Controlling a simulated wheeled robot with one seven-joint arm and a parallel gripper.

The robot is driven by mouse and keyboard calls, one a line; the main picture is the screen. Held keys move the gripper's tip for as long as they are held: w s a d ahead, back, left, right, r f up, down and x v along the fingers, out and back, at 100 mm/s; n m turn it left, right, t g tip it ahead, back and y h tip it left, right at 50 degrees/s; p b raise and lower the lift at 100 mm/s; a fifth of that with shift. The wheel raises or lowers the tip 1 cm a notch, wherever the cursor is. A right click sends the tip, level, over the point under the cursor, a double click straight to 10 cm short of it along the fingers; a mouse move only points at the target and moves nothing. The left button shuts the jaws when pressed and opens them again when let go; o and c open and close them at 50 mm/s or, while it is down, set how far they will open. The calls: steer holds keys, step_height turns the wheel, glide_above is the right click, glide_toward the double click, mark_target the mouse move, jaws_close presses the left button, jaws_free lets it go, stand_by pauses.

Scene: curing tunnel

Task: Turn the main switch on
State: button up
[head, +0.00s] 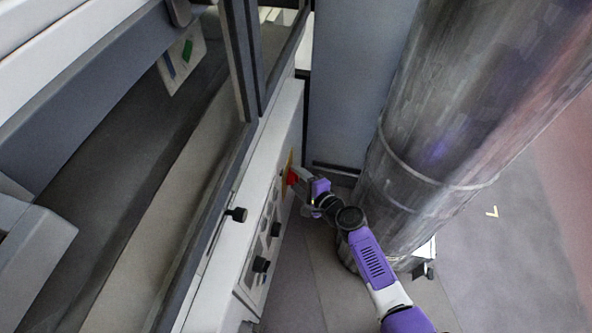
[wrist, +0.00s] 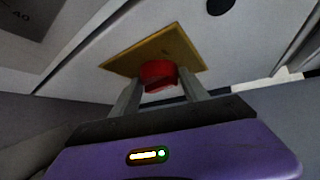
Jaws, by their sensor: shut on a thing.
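The main switch is a red knob (wrist: 158,73) on a yellow plate (wrist: 172,47), seen close up in the wrist view. In the head view the red knob (head: 292,178) shows small on the machine's front panel, with an edge of the yellow plate beside it. My gripper (wrist: 160,86) has its two grey fingers on either side of the red knob, shut on it. In the head view my gripper (head: 299,183) reaches the panel from the right. The fingertips partly hide the knob's sides. I cannot read any marks for the switch position.
Grey floor (head: 505,260) is open at the right.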

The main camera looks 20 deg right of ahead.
steer(key=r+p, duration=0.1)
steer(key=p, duration=0.1)
steer(key=r+m+g+p, duration=0.1)
steer(key=p, duration=0.2)
steer(key=shift+w+g+y, duration=0.3)
steer(key=shift+w, duration=0.1)
steer(key=m+g+p, duration=0.1)
steer(key=p, duration=0.1)
steer(key=shift+w+d+p, duration=0.1)
steer(key=shift+d+p, duration=0.05)
steer(key=shift+p, duration=0.15)
steer(key=shift+w+d+f+m+g+y+p, duration=0.1)
steer(key=shift+f+m+g+y+p, duration=0.1)
steer(key=shift+m+g+y+p, duration=0.6)
steer(key=shift+d+f+m+g+y, duration=0.15)
steer(key=shift+m+g+y, duration=0.15)
steer(key=shift+g, duration=0.6)
steer(key=o, duration=1.4)
steer(key=shift+f, duration=0.15)
steer(key=shift+c, duration=0.2)
step_height(320, 180, up, 20)
steer(key=p, duration=0.7)
